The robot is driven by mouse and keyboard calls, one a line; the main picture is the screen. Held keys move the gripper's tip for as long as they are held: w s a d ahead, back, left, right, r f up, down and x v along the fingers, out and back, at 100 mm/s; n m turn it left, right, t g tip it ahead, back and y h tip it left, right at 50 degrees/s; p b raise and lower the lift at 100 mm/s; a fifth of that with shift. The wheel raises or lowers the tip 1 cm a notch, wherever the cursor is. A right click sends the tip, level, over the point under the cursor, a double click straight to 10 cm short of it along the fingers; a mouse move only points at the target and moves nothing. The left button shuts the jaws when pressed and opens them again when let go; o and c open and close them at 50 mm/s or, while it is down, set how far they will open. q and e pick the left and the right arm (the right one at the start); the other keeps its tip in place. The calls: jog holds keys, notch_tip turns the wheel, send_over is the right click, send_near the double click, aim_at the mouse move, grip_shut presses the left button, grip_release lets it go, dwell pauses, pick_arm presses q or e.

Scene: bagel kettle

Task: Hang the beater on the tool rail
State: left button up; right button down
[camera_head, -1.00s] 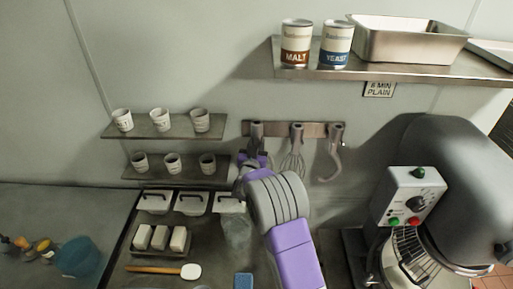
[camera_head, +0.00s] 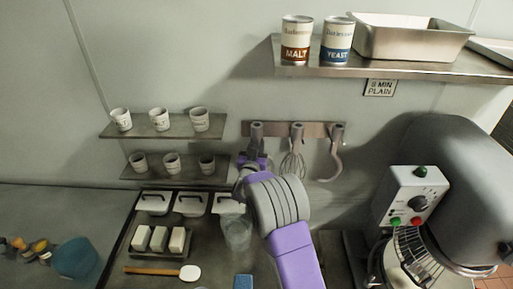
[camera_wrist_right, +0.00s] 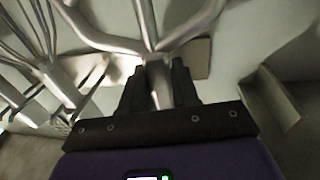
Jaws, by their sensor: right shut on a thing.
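My right gripper (camera_head: 250,165) is at the left end of the tool rail (camera_head: 275,128), with my wrist and arm below it. In the wrist view its fingers (camera_wrist_right: 160,85) are closed on the grey metal shaft of the beater (camera_wrist_right: 150,28), whose branching bars spread away from the fingers. In the head view the beater's top (camera_head: 257,131) shows in front of the rail's left end; my gripper hides much of the rest. I cannot tell whether it rests on a hook. My left gripper is out of view.
A whisk (camera_head: 291,162) and a dough hook (camera_head: 336,160) hang on the rail right of the beater. Small shelves with cups (camera_head: 158,119) are close on the left. A shelf with cans (camera_head: 295,40) is above; a mixer (camera_head: 440,170) stands right.

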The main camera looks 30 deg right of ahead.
jog(key=shift+f+b, duration=0.2)
jog(key=shift+b, duration=0.15)
dwell(0.5)
jog(key=c, duration=0.8)
grip_release()
jog(key=shift+o, duration=0.5)
jog(key=shift+o, duration=1.3)
jog(key=shift+s+a, duration=0.1)
jog(key=shift+s, duration=0.05)
jog(key=shift+v, duration=1.1)
jog(key=shift+a, duration=0.1)
jog(key=shift+b+v, duration=0.3)
jog(key=shift+v, duration=0.95)
